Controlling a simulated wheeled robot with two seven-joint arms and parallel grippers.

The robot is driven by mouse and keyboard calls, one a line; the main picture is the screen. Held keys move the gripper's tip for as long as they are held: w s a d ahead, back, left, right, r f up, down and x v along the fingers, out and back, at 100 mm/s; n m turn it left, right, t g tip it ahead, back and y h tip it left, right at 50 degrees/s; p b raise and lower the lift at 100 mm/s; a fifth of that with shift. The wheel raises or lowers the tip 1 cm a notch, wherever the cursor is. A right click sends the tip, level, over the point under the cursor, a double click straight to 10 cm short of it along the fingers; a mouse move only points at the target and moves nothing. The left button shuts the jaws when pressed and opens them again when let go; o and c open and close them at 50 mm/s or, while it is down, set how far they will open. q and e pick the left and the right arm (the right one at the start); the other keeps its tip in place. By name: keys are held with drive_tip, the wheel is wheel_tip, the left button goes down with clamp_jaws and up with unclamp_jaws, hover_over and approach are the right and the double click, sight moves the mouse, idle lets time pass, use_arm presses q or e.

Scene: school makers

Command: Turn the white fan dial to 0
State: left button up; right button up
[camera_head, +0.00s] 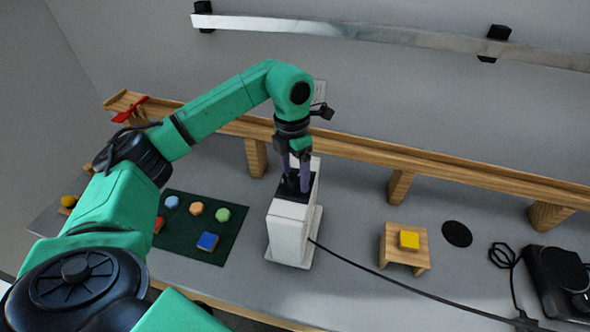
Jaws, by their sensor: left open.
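A white box-like unit (287,238) with a dark top panel stands upright on the grey table; I take it to be the fan. Its dial cannot be made out, as my gripper covers the top. My left gripper (297,186) points straight down over the dark top panel, its two purple-grey fingers apart. The fingertips are at or very close to the panel; I cannot tell whether they touch anything. My right gripper is not in view.
A dark green mat (190,244) with coloured blocks lies left of the unit. A small wooden stand (393,252) holds a yellow block (409,240) to the right. A black cable (372,272) runs right. A wooden rail (380,158) spans behind. A black device (556,275) sits far right.

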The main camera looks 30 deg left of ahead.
use_arm(q)
drive_tip(key=shift+c, duration=1.3)
drive_tip(key=shift+w, duration=0.1)
clamp_jaws()
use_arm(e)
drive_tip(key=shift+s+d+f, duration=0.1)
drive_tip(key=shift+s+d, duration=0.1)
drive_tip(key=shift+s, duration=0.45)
